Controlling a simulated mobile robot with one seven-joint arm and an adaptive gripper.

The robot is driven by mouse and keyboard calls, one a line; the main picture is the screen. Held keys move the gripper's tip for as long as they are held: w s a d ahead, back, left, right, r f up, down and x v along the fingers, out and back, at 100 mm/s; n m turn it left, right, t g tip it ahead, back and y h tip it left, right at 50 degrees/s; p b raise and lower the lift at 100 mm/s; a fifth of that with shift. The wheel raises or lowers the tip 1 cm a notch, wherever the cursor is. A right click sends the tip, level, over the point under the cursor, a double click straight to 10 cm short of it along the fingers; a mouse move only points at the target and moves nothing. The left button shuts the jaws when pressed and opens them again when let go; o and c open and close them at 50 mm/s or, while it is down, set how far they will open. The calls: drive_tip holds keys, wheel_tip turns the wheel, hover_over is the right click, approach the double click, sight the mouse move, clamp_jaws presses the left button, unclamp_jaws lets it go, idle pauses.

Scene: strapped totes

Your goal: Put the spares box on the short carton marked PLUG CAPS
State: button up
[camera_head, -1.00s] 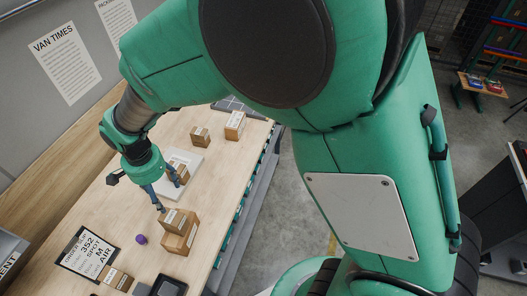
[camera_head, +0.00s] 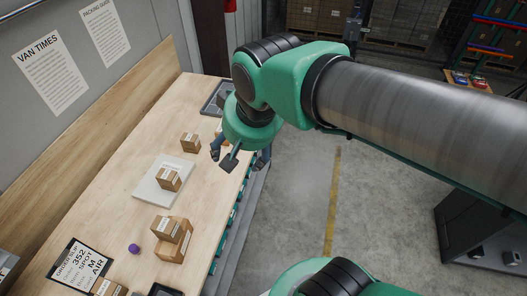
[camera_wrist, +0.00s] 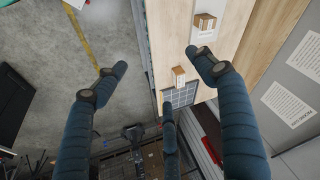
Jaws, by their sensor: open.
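Several brown labelled boxes stand on the bench; their print is too small to read, so I cannot tell which is the spares box or the PLUG CAPS carton. In the head view, one box (camera_head: 190,142) stands alone and another box (camera_head: 169,181) sits on a white board (camera_head: 150,192). Nearer, a small box (camera_head: 166,228) rests on a larger carton (camera_head: 176,246). My gripper (camera_head: 234,158) is open and empty over the bench's right edge, partly hiding a box behind it. In the wrist view my open fingers (camera_wrist: 155,82) spread around a box (camera_wrist: 178,76) seen well beyond them.
A dark gridded tray (camera_wrist: 180,96) lies at the bench's far end. An order slip (camera_head: 80,265), a purple knob-like item (camera_head: 134,248) and another box (camera_head: 108,288) are at the near end. The bench's right edge borders open floor (camera_head: 295,190).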

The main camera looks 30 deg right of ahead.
drive_tip(key=s+d+r+n+t, duration=0.1)
drive_tip(key=s+d, duration=0.2)
drive_tip(key=s, duration=0.2)
drive_tip(key=shift+s+d+r+n, duration=0.2)
drive_tip(key=shift+s+d+n, duration=0.05)
drive_tip(key=shift+d+n, duration=0.05)
drive_tip(key=shift+f, duration=0.1)
wheel_tip(320, 180, down, 15)
drive_tip(key=b, duration=1.5)
